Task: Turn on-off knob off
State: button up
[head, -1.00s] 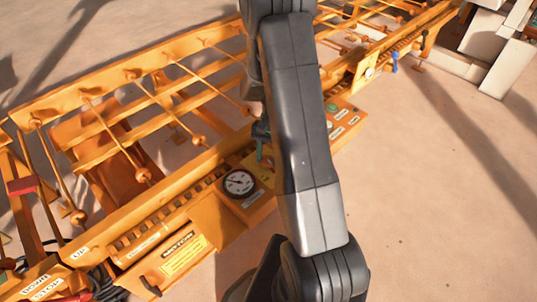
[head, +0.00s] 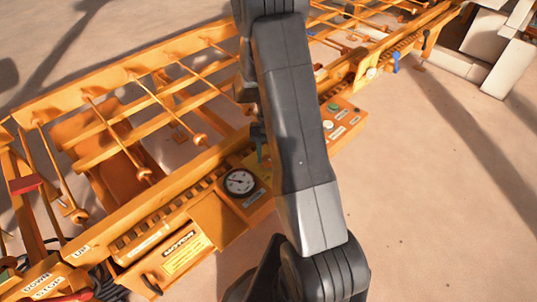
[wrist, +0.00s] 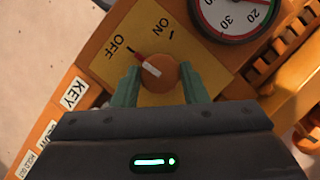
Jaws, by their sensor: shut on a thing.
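The orange on-off knob (wrist: 166,72) sits on a yellow plate (wrist: 135,22) marked ON and OFF in the wrist view. In the head view my gripper (head: 260,148) is small and partly behind my arm, at the control panel. The knob is hidden there.
A round dial gauge (head: 239,182) is close to the knob. A KEY label (wrist: 74,94) is at the left in the wrist view. Orange rails and rods of the press (head: 110,125) extend behind the panel. Open sandy floor (head: 430,200) lies to the right.

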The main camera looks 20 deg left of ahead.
jog(key=o, duration=1)
jog(key=shift+c, duration=0.2)
jog(key=p+v, duration=0.1)
jog(key=v, duration=1.2)
jog(key=shift+w+r, duration=0.2)
jog(key=shift+r, duration=0.15)
jog(key=b+x, duration=0.1)
jog(key=x, duration=1.2)
jog(key=shift+s+f, duration=0.2)
jog(key=shift+f, duration=0.15)
